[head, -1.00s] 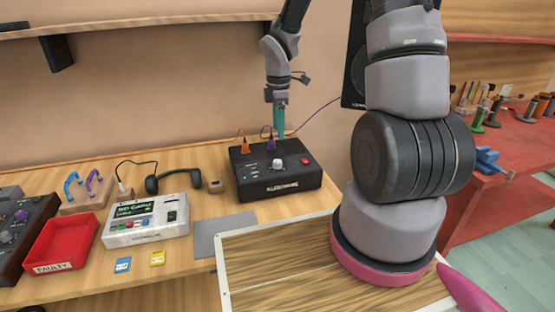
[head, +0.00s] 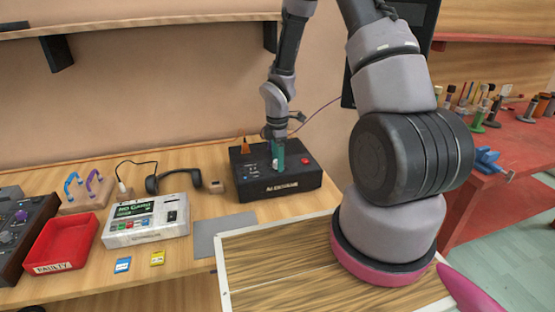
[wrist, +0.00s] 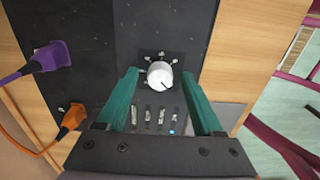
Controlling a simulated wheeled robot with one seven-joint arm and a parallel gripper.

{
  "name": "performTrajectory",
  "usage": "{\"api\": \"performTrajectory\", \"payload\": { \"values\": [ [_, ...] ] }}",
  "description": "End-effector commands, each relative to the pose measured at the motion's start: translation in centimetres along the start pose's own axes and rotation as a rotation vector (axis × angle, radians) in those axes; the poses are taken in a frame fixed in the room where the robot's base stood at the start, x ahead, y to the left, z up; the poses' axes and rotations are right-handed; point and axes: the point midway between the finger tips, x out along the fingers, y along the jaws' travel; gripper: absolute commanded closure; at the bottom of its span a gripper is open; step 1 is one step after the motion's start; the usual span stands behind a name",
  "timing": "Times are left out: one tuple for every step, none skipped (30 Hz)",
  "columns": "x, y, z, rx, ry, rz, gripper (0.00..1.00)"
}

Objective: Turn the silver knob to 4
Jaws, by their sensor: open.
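The silver knob (wrist: 160,75) stands on the top panel of a black box (head: 295,185), with small marks around it and a dark pointer line on its face. In the wrist view my gripper (wrist: 164,74) is open, with one teal finger on each side of the knob and a gap visible on both sides. The numbers around the knob are too small to read. In the head view my gripper (head: 277,168) points down over the box, and its fingers largely hide the knob.
Orange (wrist: 72,117) and purple (wrist: 45,60) plugs with cables stand in the box beside my gripper. A red button (head: 305,161) is at the box's right. A white device (head: 146,221), a red tray (head: 62,243) and headphones (head: 172,181) lie to the left.

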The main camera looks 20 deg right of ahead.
Motion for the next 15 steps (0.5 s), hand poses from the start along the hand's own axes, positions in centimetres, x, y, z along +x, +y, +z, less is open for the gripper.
{"api": "performTrajectory", "payload": {
  "values": [
    [0.03, 0.01, 0.01, 0.000, 0.000, 0.000, 0.32],
    [0.03, 0.01, 0.01, 0.000, 0.000, 0.000, 0.32],
    [0.02, 0.02, 0.01, 0.000, 0.000, 0.000, 0.32],
    [0.01, 0.01, 0.01, 0.000, 0.000, 0.000, 0.32],
    [0.01, 0.01, 0.01, 0.000, 0.000, 0.000, 0.32],
    [0.00, 0.01, 0.01, 0.000, 0.000, 0.000, 0.35],
    [0.00, 0.01, 0.01, 0.001, 0.000, 0.000, 0.47],
    [0.00, 0.01, 0.01, 0.000, 0.000, 0.000, 0.58],
    [-0.01, 0.01, 0.01, 0.000, 0.000, 0.000, 0.74],
    [-0.01, 0.01, 0.01, 0.001, 0.000, 0.000, 0.85],
    [-0.01, 0.01, 0.01, 0.001, 0.000, 0.000, 0.97],
    [-0.01, 0.01, 0.01, 0.001, 0.000, 0.000, 1.00],
    [-0.01, 0.01, 0.01, 0.001, 0.000, 0.000, 1.00],
    [-0.02, 0.01, 0.01, 0.001, 0.000, 0.000, 1.00],
    [-0.02, 0.01, 0.01, 0.001, 0.000, 0.000, 1.00]
  ]
}}
